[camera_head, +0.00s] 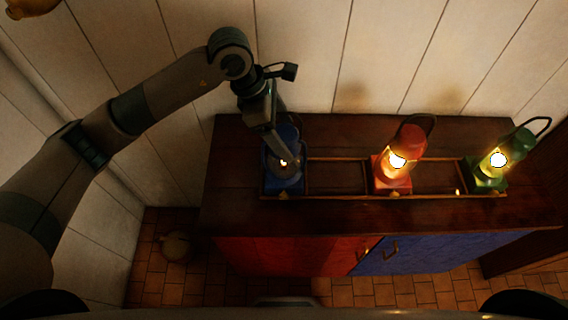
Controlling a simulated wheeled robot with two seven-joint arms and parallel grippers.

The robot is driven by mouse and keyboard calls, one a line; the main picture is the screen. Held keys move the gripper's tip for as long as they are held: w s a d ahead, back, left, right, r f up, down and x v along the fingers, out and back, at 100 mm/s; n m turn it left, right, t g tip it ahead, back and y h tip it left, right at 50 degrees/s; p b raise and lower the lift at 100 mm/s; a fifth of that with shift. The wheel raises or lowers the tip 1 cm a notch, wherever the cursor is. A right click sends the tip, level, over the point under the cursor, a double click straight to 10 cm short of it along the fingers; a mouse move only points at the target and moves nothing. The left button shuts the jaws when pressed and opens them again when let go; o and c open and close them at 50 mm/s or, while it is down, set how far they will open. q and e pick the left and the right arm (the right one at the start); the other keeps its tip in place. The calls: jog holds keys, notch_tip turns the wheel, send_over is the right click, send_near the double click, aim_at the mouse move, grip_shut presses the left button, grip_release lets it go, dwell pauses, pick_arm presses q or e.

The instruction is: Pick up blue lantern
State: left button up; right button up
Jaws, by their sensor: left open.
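The blue lantern (285,182) stands upright at the left end of a wooden rack on the cabinet top, with a small dim glow. My left gripper (274,140) is open and comes down over the lantern from above, its fingers in front of the upper part. The fingers and the dark light hide much of the lantern's top and handle. I cannot tell whether the fingers touch it. My right gripper is not in view.
A lit red lantern (398,160) and a lit green lantern (492,165) stand further right in the same rack (337,178). The cabinet (235,150) has a red door (290,256) and a blue door (430,253). A white plank wall (330,55) rises close behind.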

aim_at(280, 113)
pick_arm(q)
grip_shut()
jog(key=shift+r, duration=0.1)
jog(key=shift+w+r, duration=0.1)
dwell(0.4)
jog(key=shift+r+b, duration=0.6)
jog(key=shift+r, duration=0.05)
jog(key=shift+r+b, duration=0.65)
jog(key=shift+r, duration=0.5)
jog(key=s+d+r+b, duration=0.3)
jog(key=d+r+b, duration=0.2)
jog(key=d, duration=0.6)
jog(key=shift+d+r, duration=0.15)
jog(key=shift+r, duration=0.95)
jog(key=shift+s, duration=0.1)
